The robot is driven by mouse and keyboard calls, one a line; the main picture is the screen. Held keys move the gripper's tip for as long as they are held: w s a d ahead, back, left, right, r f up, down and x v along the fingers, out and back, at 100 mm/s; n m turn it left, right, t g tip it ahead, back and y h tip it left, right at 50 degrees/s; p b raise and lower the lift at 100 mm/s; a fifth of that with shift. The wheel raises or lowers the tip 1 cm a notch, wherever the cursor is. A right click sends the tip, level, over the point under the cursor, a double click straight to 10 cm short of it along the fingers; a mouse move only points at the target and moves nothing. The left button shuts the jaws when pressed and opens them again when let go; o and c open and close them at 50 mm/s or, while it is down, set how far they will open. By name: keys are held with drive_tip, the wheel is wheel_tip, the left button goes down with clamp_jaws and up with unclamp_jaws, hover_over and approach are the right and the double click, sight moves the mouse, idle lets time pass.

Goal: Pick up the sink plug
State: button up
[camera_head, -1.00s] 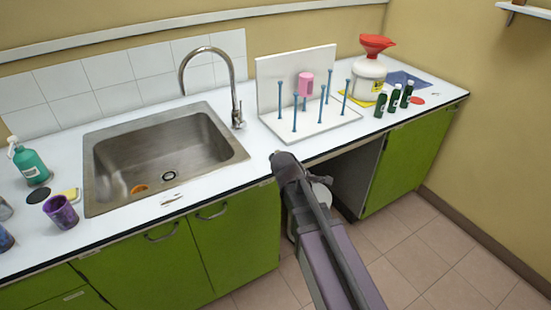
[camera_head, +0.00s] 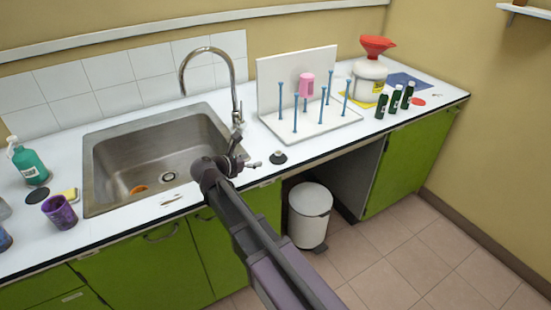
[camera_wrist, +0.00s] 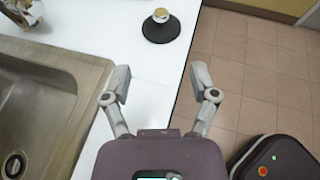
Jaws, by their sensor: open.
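The sink plug (camera_head: 278,157) is a black disc with a pale knob on top. It lies on the white counter to the right of the sink, near the front edge. In the wrist view the plug (camera_wrist: 160,27) is at the top centre, ahead of my fingertips and apart from them. My gripper (camera_head: 247,152) is over the counter strip by the sink's right edge, to the left of the plug. In the wrist view my gripper (camera_wrist: 161,82) is open and empty, its two fingers spread wide.
The steel sink (camera_head: 160,150) is left of my gripper, with the tap (camera_head: 236,100) behind. A white peg rack (camera_head: 310,125) stands behind the plug. A white bin (camera_head: 309,215) is on the floor below. The counter around the plug is clear.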

sight(276, 154)
drive_tip(key=b+x, duration=0.3)
drive_tip(key=x, duration=0.4)
drive_tip(key=shift+w+d+f, duration=0.1)
drive_tip(key=shift+w+f, duration=0.05)
drive_tip(key=shift+f, duration=0.1)
drive_tip(key=shift+w+d+f, duration=0.1)
drive_tip(key=shift+w+d, duration=0.3)
drive_tip(key=shift+w, duration=0.05)
drive_tip(key=shift+b+x, duration=1)
drive_tip(key=shift+x, duration=1.6)
clamp_jaws()
